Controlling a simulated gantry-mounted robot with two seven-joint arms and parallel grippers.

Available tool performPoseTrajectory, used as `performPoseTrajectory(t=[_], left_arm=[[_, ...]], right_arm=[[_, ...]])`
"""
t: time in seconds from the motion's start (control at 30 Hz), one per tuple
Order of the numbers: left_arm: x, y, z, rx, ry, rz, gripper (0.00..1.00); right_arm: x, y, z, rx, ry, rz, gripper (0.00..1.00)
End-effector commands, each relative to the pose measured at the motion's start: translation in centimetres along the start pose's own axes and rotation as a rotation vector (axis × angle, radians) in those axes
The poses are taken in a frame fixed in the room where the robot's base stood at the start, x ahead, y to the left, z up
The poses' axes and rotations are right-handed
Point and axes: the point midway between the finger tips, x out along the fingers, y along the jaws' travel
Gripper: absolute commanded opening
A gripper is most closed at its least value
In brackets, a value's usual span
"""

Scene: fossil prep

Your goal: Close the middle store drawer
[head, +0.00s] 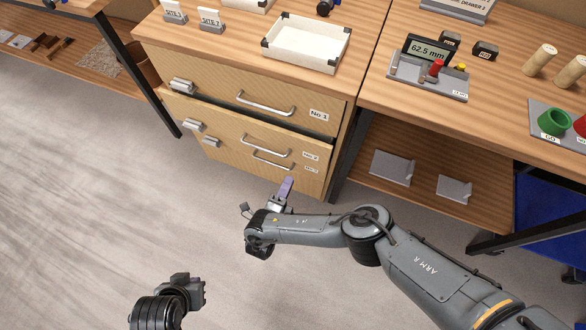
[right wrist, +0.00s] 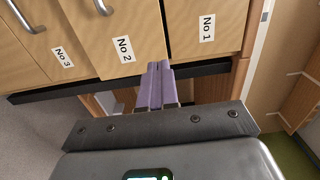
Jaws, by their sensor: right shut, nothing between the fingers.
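The middle drawer, labelled No 2 (head: 225,136), stands partly pulled out of the wooden cabinet, with a dark gap along its top edge. In the right wrist view its front (right wrist: 140,30) and label are close ahead. My right gripper (head: 288,183) is shut and empty, its purple fingers just in front of the cabinet's lower right part. In the right wrist view the fingertips (right wrist: 158,66) overlap the edge of the No 2 front beside No 1; contact cannot be told. My left gripper (head: 192,288) is at the bottom left, away from the cabinet; its fingers are unclear.
The top drawer No 1 (head: 215,91) and bottom drawer No 3 (head: 235,161) sit above and below the middle one. A white tray (head: 305,58) stands on the cabinet top. An open shelf (head: 425,170) lies right of the cabinet. Floor at left is clear.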

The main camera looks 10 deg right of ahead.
Motion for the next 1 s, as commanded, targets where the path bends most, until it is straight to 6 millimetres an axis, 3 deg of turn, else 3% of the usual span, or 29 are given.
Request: performPoseTrajectory(t=[0.5,0.8,1.0], left_arm=[[6.1,0.2,2.0,0.001,-0.001,-0.001,0.00],[7.8,0.2,2.5,0.001,0.000,-0.001,0.00],[8.3,0.3,2.7,0.001,0.000,-0.001,0.00]], right_arm=[[7.6,0.5,0.0,0.005,0.003,-0.002,0.00],[12.0,0.2,0.0,0.003,0.001,-0.001,0.00],[13.3,0.1,0.0,0.003,0.001,0.000,0.00]])
